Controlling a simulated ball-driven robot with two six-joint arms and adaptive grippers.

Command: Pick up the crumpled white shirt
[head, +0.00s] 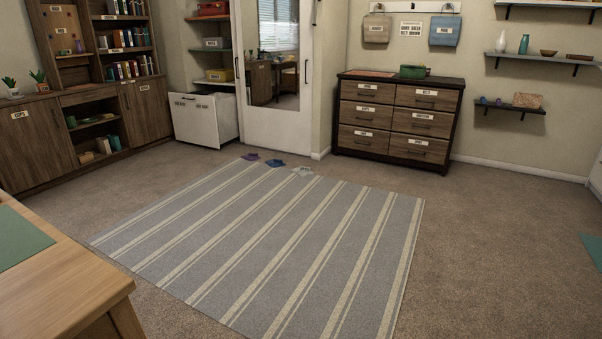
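A small crumpled white cloth (303,172), which looks like the shirt, lies at the far edge of the striped rug, in front of the dresser and mirror door. It is too small to make out its folds. A blue crumpled cloth (275,163) and a purple one (250,157) lie to its left in a row along the same edge. Neither of my grippers shows in the head view.
The grey striped rug (231,231) and the carpet around it are open floor. A wooden desk (60,285) with a green blotter (16,238) stands at the near left. A dresser (398,119), white hamper (203,122) and brown cabinets (36,141) line the walls.

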